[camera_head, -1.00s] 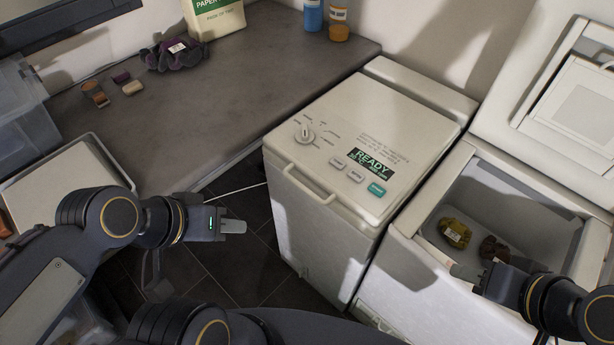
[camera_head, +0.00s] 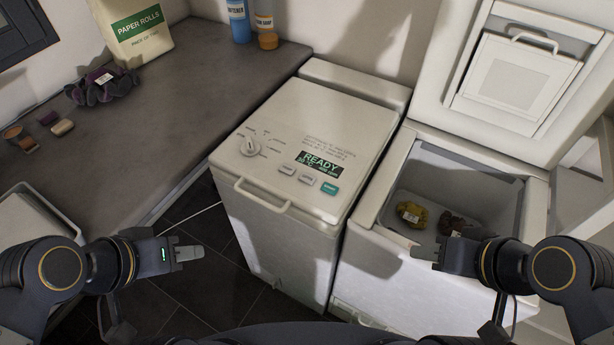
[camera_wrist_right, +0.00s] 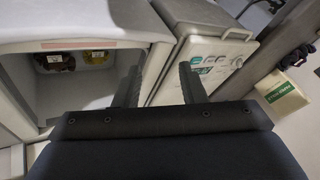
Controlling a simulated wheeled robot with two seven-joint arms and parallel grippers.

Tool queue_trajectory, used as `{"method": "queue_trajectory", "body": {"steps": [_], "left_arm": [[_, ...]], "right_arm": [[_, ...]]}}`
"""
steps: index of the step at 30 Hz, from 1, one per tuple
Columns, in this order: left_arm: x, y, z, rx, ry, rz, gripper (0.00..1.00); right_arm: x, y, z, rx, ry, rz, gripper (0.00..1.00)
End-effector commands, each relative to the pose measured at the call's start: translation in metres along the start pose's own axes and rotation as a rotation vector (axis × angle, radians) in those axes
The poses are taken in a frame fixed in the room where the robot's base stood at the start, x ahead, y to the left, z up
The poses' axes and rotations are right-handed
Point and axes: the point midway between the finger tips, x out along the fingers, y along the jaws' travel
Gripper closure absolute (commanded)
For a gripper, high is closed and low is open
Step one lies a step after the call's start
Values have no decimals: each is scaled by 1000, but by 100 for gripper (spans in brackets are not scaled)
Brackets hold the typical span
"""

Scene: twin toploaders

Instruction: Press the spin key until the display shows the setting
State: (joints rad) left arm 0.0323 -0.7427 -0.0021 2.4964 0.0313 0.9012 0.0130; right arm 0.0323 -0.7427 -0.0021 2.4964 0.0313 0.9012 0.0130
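The closed white toploader (camera_head: 300,155) stands mid-view with a dial (camera_head: 250,146) on its lid. Its dark display (camera_head: 319,163) reads READY in green; the smaller line is too small to read surely. Below are two pale keys, a left one (camera_head: 288,169) and a middle one (camera_head: 307,179), and a teal key (camera_head: 330,188); I cannot read which is spin. My left gripper (camera_head: 190,253) is left of the machine, apart from it; its finger gap cannot be made out. My right gripper (camera_head: 424,253) is before the open toploader, its fingers apart and empty in the right wrist view (camera_wrist_right: 160,88).
The open toploader (camera_head: 370,240) on the right holds a yellow cloth (camera_head: 411,214) and a brown one (camera_head: 451,223); its lid (camera_head: 510,75) stands up. The grey counter (camera_head: 170,110) on the left carries a paper rolls box (camera_head: 138,35), bottles and a dark purple cloth (camera_head: 103,86).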

Motion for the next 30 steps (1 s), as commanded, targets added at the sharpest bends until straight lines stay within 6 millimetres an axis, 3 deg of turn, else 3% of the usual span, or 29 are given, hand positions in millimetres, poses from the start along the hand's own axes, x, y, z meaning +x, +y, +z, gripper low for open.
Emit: {"method": "queue_trajectory", "body": {"steps": [1,9,30], "left_arm": [[0,0,0,0,0,0,64],[0,0,0,0,0,0,64],[0,0,0,0,0,0,64]], "right_arm": [[0,0,0,0,0,0,68],[0,0,0,0,0,0,100],[0,0,0,0,0,0,100]]}}
